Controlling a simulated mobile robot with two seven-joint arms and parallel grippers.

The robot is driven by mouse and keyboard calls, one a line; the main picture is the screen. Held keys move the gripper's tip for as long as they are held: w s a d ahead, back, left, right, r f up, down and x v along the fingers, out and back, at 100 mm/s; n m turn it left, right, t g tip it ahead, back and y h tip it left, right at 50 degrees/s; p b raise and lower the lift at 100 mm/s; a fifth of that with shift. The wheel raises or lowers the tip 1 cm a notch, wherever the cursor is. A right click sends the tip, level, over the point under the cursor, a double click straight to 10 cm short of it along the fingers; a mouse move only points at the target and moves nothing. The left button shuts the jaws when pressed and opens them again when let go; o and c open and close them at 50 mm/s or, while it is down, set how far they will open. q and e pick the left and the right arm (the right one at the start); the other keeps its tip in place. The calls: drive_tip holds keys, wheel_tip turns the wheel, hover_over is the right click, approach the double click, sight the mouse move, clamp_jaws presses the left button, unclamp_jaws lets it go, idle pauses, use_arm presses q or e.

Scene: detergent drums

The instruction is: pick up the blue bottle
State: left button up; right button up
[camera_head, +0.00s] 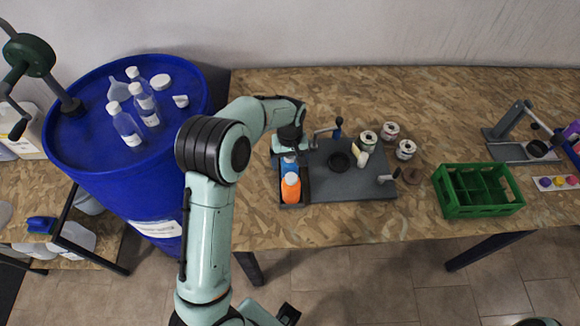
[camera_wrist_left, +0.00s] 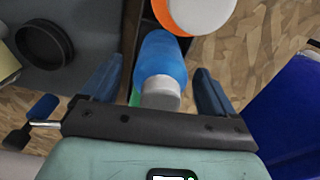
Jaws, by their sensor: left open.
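The blue bottle (camera_head: 289,166) with a grey-white cap stands in a narrow dark tray (camera_head: 305,192) on the wooden table, behind an orange bottle (camera_head: 290,188). My left gripper (camera_head: 289,151) is over the blue bottle and partly hides it. In the left wrist view the blue bottle (camera_wrist_left: 162,58) shows between the two blue fingers of my left gripper (camera_wrist_left: 158,66), which is open. A gap shows on each side of the bottle. The orange bottle (camera_wrist_left: 180,14) with a white cap is just beyond.
A grey board with a black round dish (camera_head: 340,162) lies right of the tray, with several small cans (camera_head: 389,131) behind it. A green crate (camera_head: 451,206) stands further right. A blue drum (camera_head: 80,135) with clear bottles stands left.

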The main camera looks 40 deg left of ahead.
use_arm(q)
drive_tip(key=shift+f, duration=0.2)
drive_tip(key=c, duration=1.3)
drive_tip(key=shift+r, duration=0.1)
